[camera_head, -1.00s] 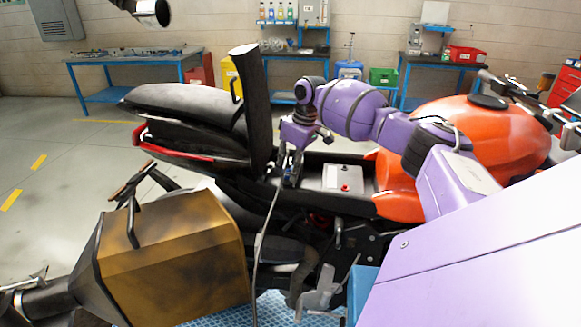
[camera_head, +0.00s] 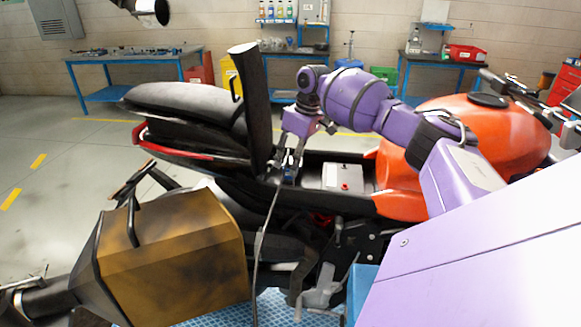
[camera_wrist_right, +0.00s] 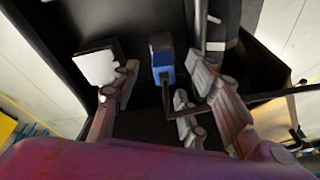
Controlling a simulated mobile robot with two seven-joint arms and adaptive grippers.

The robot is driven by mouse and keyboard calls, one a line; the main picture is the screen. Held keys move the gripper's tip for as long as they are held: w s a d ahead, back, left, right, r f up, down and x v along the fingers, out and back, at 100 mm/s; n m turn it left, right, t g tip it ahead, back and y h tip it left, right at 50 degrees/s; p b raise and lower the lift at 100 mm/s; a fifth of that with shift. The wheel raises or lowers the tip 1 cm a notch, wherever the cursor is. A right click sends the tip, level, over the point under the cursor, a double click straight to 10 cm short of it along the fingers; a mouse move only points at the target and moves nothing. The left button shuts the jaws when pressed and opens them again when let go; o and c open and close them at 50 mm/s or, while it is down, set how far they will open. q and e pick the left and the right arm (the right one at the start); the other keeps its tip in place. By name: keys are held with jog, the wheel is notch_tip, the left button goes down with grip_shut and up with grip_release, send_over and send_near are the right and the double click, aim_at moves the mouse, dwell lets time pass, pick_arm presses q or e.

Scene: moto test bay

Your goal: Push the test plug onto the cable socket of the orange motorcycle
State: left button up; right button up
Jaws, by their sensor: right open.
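The orange motorcycle (camera_head: 470,135) stands across the head view with its seat (camera_head: 190,105) raised at the left. My right gripper (camera_head: 287,168) points down into the opening beside the seat. In the right wrist view my right gripper (camera_wrist_right: 160,85) has its fingers apart. A small blue connector with a dark top (camera_wrist_right: 162,62) stands between and beyond the fingertips, apparently touching neither. I cannot tell whether it is the test plug or the cable socket. A thin cable (camera_head: 262,235) hangs from near the gripper. My left gripper is not in view.
Dark walls (camera_wrist_right: 145,20) close in around the fingers. Blue workbenches (camera_head: 135,62) stand along the wall.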

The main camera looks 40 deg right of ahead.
jog(key=v, duration=0.9)
